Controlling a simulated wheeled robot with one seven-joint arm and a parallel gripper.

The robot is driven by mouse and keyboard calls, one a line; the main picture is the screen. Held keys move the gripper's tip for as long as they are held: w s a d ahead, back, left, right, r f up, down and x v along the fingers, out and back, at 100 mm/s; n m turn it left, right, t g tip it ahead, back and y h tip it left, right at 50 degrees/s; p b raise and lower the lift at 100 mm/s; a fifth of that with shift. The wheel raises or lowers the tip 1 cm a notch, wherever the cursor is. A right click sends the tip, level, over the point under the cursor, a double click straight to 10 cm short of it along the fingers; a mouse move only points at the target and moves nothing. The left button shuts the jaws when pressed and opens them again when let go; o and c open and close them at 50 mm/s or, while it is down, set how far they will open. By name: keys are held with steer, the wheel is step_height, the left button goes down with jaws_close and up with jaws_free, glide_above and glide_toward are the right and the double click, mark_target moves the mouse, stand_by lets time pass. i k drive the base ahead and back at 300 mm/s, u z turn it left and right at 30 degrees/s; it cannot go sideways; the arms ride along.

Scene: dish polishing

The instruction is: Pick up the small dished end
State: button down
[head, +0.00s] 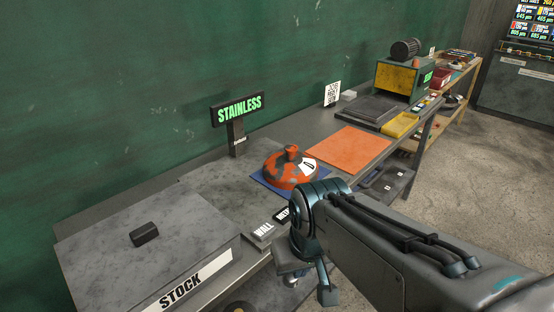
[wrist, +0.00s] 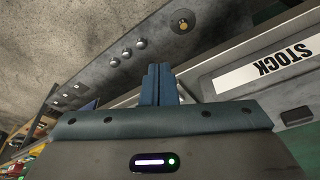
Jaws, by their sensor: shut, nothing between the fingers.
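A domed piece (head: 287,172), orange with grey patches and a knob on top, sits on a blue mat (head: 262,183) on the bench. It looks like a dished end, and a white label is on its side. It is the only such piece I can make out. My gripper (wrist: 160,68) is shut and empty in the wrist view, its two blue fingers pressed together. The fingers point along the bench front near the STOCK label, apart from the domed piece. In the head view my arm covers the bench front, and the fingertips cannot be made out there.
A grey STOCK box (head: 150,250) with a small dark block (head: 144,234) stands at the near left. A STAINLESS sign (head: 238,110) stands behind. An orange mat (head: 348,147) lies bare further right. A yellow-fronted machine (head: 397,80) stands at the far end. Several round knobs (wrist: 127,53) show in the wrist view.

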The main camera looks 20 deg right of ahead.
mark_target(287, 169)
steer(key=z, duration=0.5)
steer(key=k, duration=0.6)
steer(key=z, duration=0.85)
steer(key=i, duration=1.7)
steer(key=u, duration=1.2)
steer(key=i, duration=0.4)
steer(key=u, duration=0.4)
